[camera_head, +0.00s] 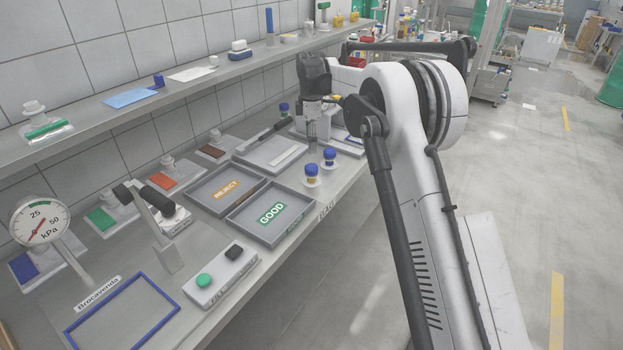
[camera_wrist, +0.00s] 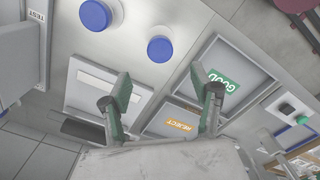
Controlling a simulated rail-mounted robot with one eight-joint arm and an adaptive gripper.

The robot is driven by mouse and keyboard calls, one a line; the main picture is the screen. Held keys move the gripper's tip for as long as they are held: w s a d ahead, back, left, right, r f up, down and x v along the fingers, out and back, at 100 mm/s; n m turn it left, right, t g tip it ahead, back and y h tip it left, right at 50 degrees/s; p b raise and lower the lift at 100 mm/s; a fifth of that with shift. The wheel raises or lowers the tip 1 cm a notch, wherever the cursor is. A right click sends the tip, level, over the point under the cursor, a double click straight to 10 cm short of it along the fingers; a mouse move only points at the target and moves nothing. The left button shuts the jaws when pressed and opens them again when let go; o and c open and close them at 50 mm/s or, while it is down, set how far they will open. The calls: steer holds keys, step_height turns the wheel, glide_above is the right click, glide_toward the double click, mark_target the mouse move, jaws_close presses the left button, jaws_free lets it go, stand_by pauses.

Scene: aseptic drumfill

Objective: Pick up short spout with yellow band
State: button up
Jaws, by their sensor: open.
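Two short blue-capped spouts stand on the bench right of the trays, one nearer (camera_head: 311,171) and one farther (camera_head: 329,156). Yellowish bands show below their caps, too small to compare. In the wrist view, both appear from above as blue caps, one at the middle top (camera_wrist: 160,48) and one at the upper left (camera_wrist: 95,14). My gripper (camera_wrist: 165,98) is open and empty, with its green-padded fingers spread above the bench. The caps lie beyond the fingertips in that view, apart from them. In the head view my arm partly hides the bench behind the spouts.
The GOOD tray (camera_head: 293,236) and REJECT tray (camera_head: 198,191) lie left of the spouts. A pale plate (camera_head: 252,155) and another blue-capped piece (camera_head: 284,106) are farther back. A shelf (camera_head: 83,106) runs above the bench. A pressure gauge (camera_head: 40,221) stands at left.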

mark_target(311, 167)
step_height(311, 167, down, 11)
steer(key=shift+a+p, duration=0.1)
steer(key=shift+p, duration=0.45)
steer(key=c, duration=1.3)
